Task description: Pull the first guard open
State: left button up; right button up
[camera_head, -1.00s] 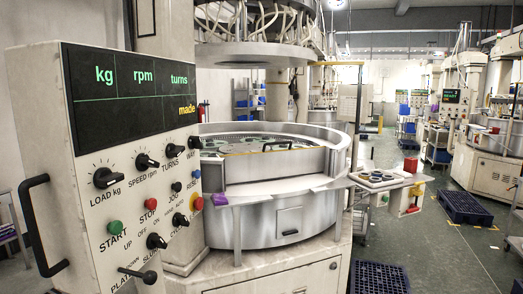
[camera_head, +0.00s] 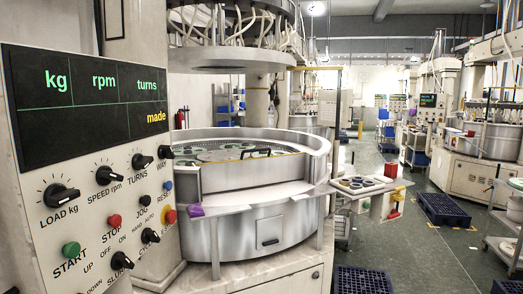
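The nearest lapping machine has a round silver tub (camera_head: 310,160) in the middle of the view. At its front is a guard panel (camera_head: 245,176) with a yellow line along its top edge. A black bar handle (camera_head: 256,151) sits at that edge. The guard stands upright across the front of the tub, with round pale parts (camera_head: 215,154) on the plate behind it. I cannot tell whether it has moved at all. Neither of my grippers is in view, and nothing touches the handle.
A control panel (camera_head: 85,190) with knobs and buttons stands close on the left. Ledges beside the tub hold a purple cloth (camera_head: 196,211) and a tray of round parts (camera_head: 358,184). Dark blue pallets (camera_head: 449,209) lie on the floor. The green aisle (camera_head: 400,240) at right has free floor.

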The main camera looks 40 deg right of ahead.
aim_at(223, 177)
jog(key=i+l+z, duration=0.1)
jog(key=i+l, duration=0.25)
jog(key=l, duration=0.25)
jog(key=i+l+z, duration=0.1)
jog(key=i+l, duration=0.3)
jog(key=l, duration=0.2)
jog(key=i+l+z, duration=0.1)
jog(key=i+l, duration=0.3)
jog(key=l, duration=0.15)
